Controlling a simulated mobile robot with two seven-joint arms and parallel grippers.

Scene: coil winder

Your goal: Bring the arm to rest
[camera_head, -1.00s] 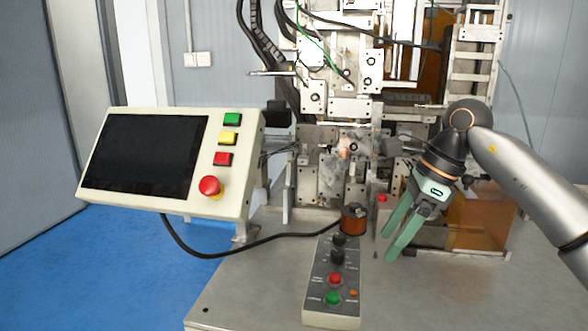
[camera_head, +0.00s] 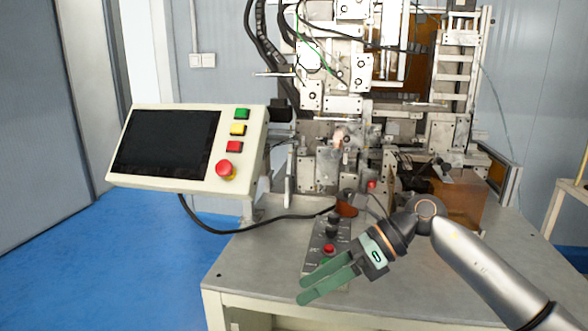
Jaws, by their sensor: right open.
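My right arm (camera_head: 480,262) comes in from the lower right. Its right gripper (camera_head: 302,291) has green fingers that point left and a little down. The fingers are open and hold nothing. The gripper is in front of the lower end of the control box (camera_head: 316,250) and hides part of it, including the buttons there; whether it touches the box I cannot tell. My left gripper is not in view.
The coil winder (camera_head: 345,110) stands at the back of the grey table (camera_head: 250,262). A panel with a dark screen (camera_head: 166,145) and buttons stands at the left. The table's left front is clear.

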